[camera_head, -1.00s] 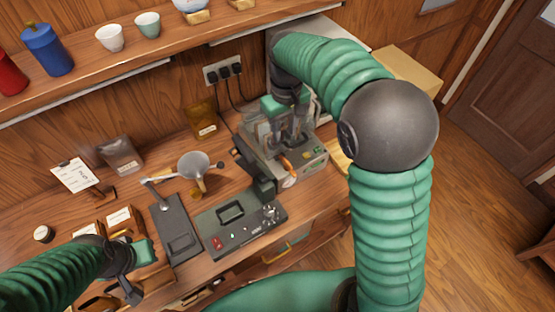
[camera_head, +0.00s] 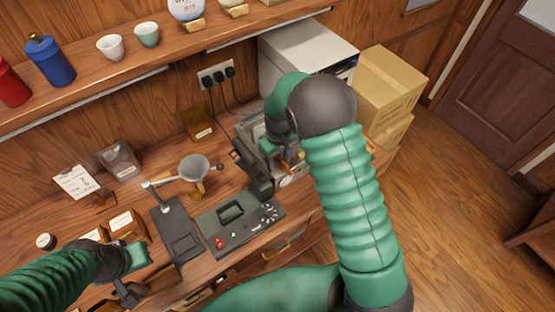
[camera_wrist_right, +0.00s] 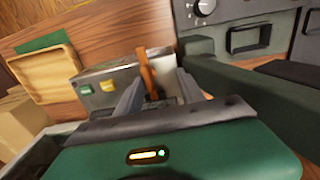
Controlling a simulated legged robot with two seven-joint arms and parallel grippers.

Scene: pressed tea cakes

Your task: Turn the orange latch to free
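The orange latch (camera_wrist_right: 147,72) stands upright on the front of a grey machine (camera_wrist_right: 110,85) in the right wrist view. My right gripper (camera_wrist_right: 160,80) is open, with one grey finger on each side of the latch and the latch nearer the left finger. In the head view the latch (camera_head: 286,168) shows as a small orange piece, and my right arm covers much of the machine and most of the gripper. My left gripper (camera_head: 130,278) hangs over the lower left of the bench, away from the latch; its finger gap is unclear.
A dark control panel (camera_head: 240,226) with knobs and a funnel (camera_head: 194,167) on a stand lie left of the machine. A white appliance (camera_head: 300,55) and cardboard boxes (camera_head: 388,88) are behind and right. A wooden tray (camera_wrist_right: 48,72) shows in the wrist view.

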